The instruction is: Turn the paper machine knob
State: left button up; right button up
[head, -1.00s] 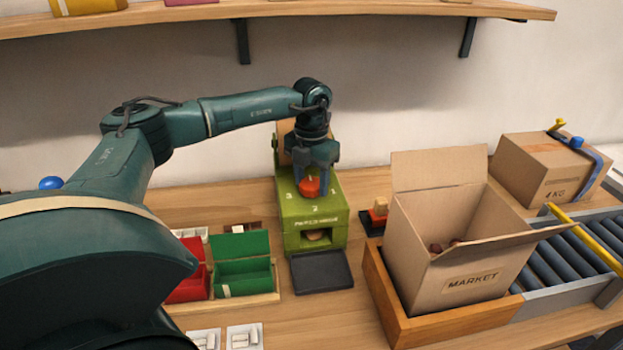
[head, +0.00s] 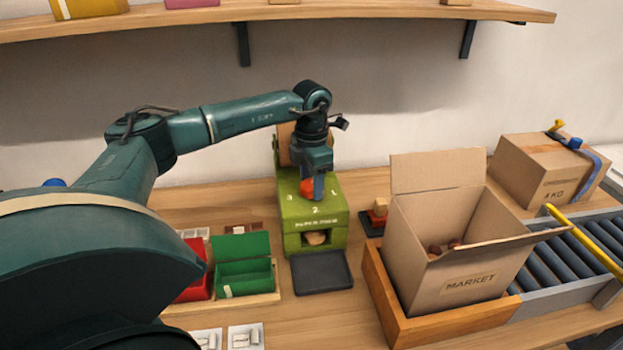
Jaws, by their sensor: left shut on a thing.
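The green paper machine (head: 329,232) stands on the table in the middle of the head view, with the numbers 3, 2 and 1 on its top. Its red knob (head: 306,187) is on the top face, partly hidden by my gripper. My left gripper (head: 314,191) points down from above and is shut on the knob, with one finger in front of it. A brownish piece shows in the opening at the machine's front, above a dark tray (head: 321,272). My right gripper is not in view.
A market carton (head: 470,284) with chestnuts in it stands in a wooden frame at the right, beside a roller conveyor (head: 560,262). Green (head: 243,268) and red bins lie left of the machine. A closed carton (head: 545,172) is at the back right. A shelf (head: 350,12) runs above.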

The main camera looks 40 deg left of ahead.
pick_arm(q)
jog(key=m, duration=0.6)
jog(key=shift+w, duration=0.1)
jog(key=m, duration=0.5)
jog(key=shift+m, duration=0.4)
jog(key=o, duration=1)
jog(key=shift+c, duration=0.2)
notch_tip(320, 180, up, 13)
jog(key=shift+r+b, duration=0.15)
jog(key=shift+b, duration=0.2)
